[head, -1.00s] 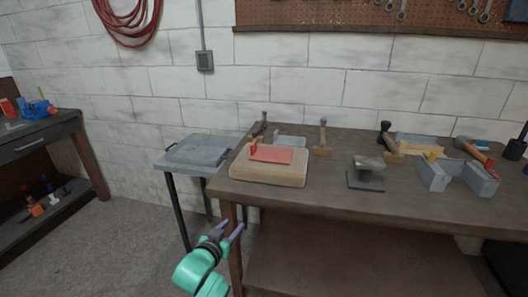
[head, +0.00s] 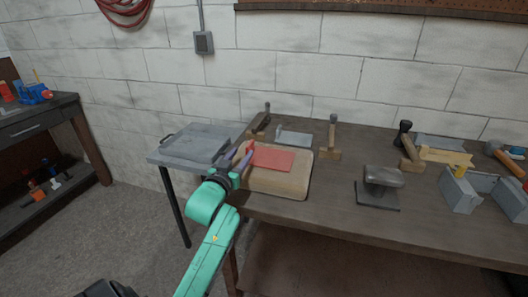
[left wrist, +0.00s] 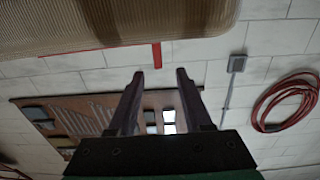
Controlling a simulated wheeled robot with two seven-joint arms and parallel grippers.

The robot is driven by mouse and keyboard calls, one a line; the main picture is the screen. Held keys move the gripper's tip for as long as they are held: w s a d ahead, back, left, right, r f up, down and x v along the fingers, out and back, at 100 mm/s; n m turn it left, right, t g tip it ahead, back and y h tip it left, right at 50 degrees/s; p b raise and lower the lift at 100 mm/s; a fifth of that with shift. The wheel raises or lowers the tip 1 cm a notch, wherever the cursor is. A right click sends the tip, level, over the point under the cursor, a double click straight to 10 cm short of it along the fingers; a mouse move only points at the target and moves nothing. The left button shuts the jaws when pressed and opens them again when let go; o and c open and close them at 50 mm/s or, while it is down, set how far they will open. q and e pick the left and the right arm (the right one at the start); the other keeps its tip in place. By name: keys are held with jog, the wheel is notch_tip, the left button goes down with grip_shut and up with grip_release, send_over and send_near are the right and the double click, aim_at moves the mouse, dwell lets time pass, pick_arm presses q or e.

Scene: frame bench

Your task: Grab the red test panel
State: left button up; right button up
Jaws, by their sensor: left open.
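The red test panel (head: 272,159) lies flat on a tan padded block (head: 285,188) at the left end of the workbench. A red upright part stands at its left edge, partly hidden by my gripper. My left gripper (head: 240,153) is open at the block's left edge, its purple fingers close to that upright part. In the left wrist view, a narrow red strip (left wrist: 157,55) shows just beyond and between the open fingertips (left wrist: 160,75). I cannot tell whether they touch it. My right gripper is not in view.
The workbench (head: 330,205) also holds a metal anvil block (head: 383,176), wooden-handled tools and grey blocks (head: 459,190). A small side table (head: 195,140) with a grey tray-like top stands to the left. A block wall is behind.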

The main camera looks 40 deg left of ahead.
aim_at(253, 140)
pick_arm(q)
jog(key=p+x, duration=0.1)
jog(key=x, duration=0.6)
jog(key=shift+d+f, duration=0.15)
jog(key=shift+w+f, duration=0.1)
jog(key=shift+w, duration=0.15)
grip_shut()
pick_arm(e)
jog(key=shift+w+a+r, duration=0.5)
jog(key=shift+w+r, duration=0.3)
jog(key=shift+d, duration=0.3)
